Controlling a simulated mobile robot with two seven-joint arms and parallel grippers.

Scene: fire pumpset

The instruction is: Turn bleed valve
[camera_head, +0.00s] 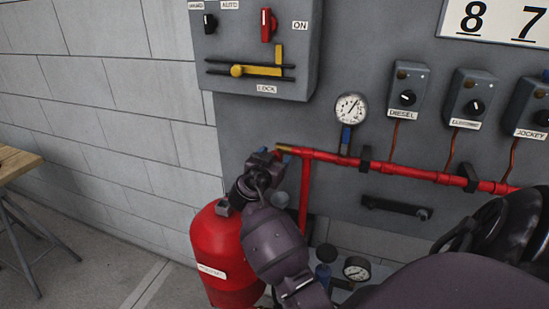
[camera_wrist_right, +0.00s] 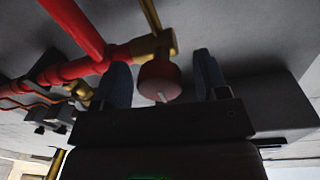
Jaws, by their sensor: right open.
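The bleed valve shows in the right wrist view as a round red knob (camera_wrist_right: 160,82) on a brass fitting (camera_wrist_right: 152,46) at the end of a red pipe. In the head view the brass end (camera_head: 285,149) of the pipe shows just beyond my right gripper, and the knob is hidden there. My right gripper (camera_head: 277,156) is open, its two dark fingers (camera_wrist_right: 162,68) on either side of the knob, with a gap visible on the right side. Whether the left finger touches the knob I cannot tell. My left gripper is out of view.
The red pipe (camera_head: 400,171) runs right along the grey panel, below a pressure gauge (camera_head: 351,108) and several switch boxes (camera_head: 407,90). A control box (camera_head: 258,45) hangs above. A red tank (camera_head: 222,255) stands below my right wrist. A wooden table (camera_head: 18,163) is at left.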

